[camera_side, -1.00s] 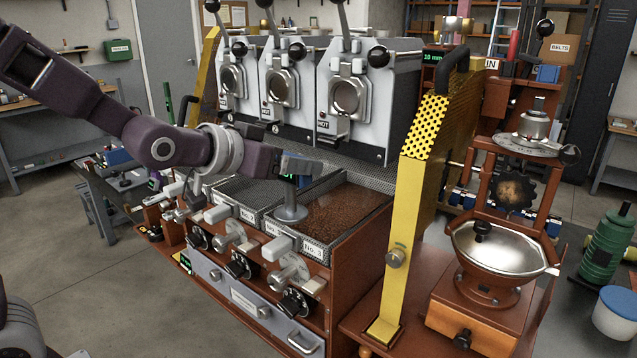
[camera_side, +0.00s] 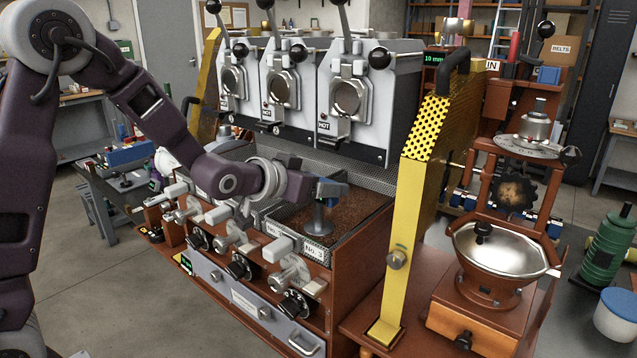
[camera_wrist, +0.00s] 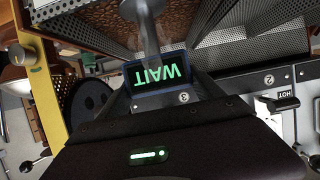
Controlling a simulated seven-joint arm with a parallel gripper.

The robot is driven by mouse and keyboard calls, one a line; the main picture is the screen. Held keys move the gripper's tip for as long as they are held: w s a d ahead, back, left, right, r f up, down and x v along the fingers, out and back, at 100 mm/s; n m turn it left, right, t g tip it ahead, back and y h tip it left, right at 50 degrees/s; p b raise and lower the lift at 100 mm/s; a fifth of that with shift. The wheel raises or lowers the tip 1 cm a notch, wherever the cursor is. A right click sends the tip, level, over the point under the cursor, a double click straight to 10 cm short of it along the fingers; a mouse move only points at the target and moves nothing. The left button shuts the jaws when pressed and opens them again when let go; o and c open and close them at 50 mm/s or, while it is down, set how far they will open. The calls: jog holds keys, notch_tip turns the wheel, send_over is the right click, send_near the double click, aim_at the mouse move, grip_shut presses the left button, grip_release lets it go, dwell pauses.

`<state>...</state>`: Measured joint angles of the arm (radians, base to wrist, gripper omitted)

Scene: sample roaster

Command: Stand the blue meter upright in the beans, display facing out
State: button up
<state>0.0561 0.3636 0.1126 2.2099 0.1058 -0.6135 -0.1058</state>
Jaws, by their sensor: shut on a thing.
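My gripper (camera_side: 326,188) is shut on the blue meter (camera_side: 333,201), with the fingers at its head. A grey stem with a round foot points down from the head, roughly upright, over the front of the tray marked No. 3 (camera_side: 341,247). Brown beans (camera_side: 368,203) fill this tray. I cannot tell whether the foot touches them. In the wrist view the meter's display (camera_wrist: 158,72) reads "WAIT" in green, upside down in the picture, between my gripper's fingers (camera_wrist: 160,92).
A yellow perforated upright (camera_side: 415,190) stands right of the tray. The roaster drums (camera_side: 352,95) with long levers rise behind it. Knobs and grey handles (camera_side: 290,270) stick out in front. A bean hopper with a silver bowl (camera_side: 497,250) stands at far right.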

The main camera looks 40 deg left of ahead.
jog(key=shift+f, duration=0.2)
jog(key=o, duration=2.1)
jog(key=shift+r, duration=0.25)
jog(key=s+d+r+g, duration=0.1)
jog(key=s+g, duration=0.7)
jog(key=s, duration=2.9)
jog(key=shift+r, duration=0.4)
